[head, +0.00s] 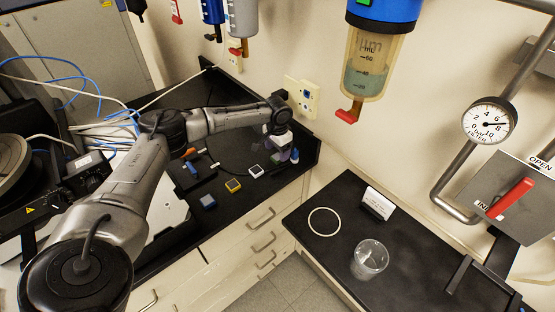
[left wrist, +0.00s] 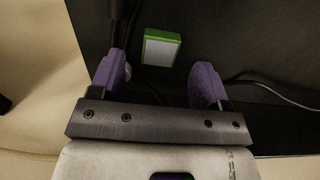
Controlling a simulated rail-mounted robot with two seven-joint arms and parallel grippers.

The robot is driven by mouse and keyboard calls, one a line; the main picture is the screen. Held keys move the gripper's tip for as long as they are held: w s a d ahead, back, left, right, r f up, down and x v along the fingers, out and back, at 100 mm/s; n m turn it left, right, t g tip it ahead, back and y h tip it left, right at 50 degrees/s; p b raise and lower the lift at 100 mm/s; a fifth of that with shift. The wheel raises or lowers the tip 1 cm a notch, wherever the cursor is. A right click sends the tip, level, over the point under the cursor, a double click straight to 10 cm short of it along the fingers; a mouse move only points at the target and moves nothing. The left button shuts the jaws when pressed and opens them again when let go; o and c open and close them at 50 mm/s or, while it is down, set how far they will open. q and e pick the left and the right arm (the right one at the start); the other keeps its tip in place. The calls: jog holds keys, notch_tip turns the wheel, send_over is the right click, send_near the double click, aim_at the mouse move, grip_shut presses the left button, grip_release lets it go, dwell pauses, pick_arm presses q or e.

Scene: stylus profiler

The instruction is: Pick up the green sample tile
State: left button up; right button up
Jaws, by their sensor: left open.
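The green sample tile (left wrist: 161,48) has a bright green rim and a pale square face. In the left wrist view it lies flat on the black bench top, ahead of and between the two purple fingers of my left gripper (left wrist: 160,70). The fingers are spread apart with nothing between them that I can see touching. In the head view my left gripper (head: 280,150) points down at the back right of the left bench, and I cannot make out the green tile there. My right gripper is in neither view.
A cable (left wrist: 262,86) runs right of the fingers. The right bench holds a glass beaker (head: 369,260).

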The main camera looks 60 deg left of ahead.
aim_at(277, 158)
pick_arm(q)
jog(key=shift+f, duration=1.45)
jog(key=shift+c, duration=0.4)
jog(key=c, duration=0.9)
